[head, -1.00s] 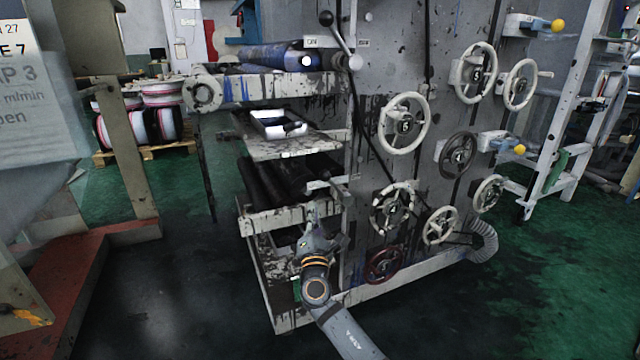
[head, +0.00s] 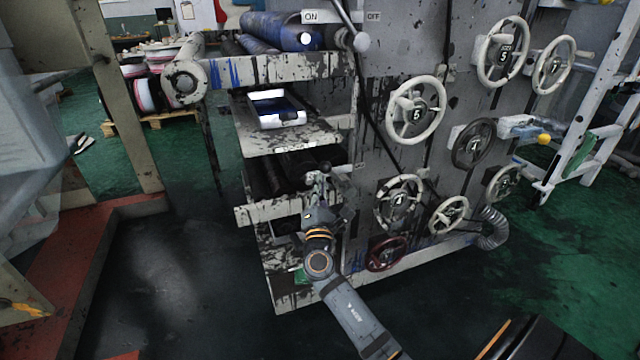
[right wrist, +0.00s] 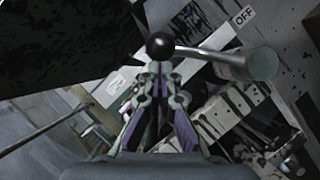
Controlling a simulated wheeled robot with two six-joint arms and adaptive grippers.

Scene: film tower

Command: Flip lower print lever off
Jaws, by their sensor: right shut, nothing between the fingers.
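The lower print lever (head: 326,168) sticks out on the left edge of the grey machine, above the lower rollers. In the right wrist view its black ball knob (right wrist: 160,46) and metal rod show, with the rod running right to a round pivot (right wrist: 255,63). The OFF label (right wrist: 243,17) is beyond the pivot; the lever points away from it, to the left. My right gripper (head: 318,185) is shut and empty, just below the knob. In the right wrist view its fingertips (right wrist: 157,75) are close to the knob; touching cannot be told. My left gripper is not in view.
An upper lever (head: 345,22) with ON and OFF labels is higher on the machine. Several handwheels (head: 416,110) stick out to the right of my gripper. A tray (head: 278,112) sits on a shelf above. Dark floor (head: 170,280) is open to the left.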

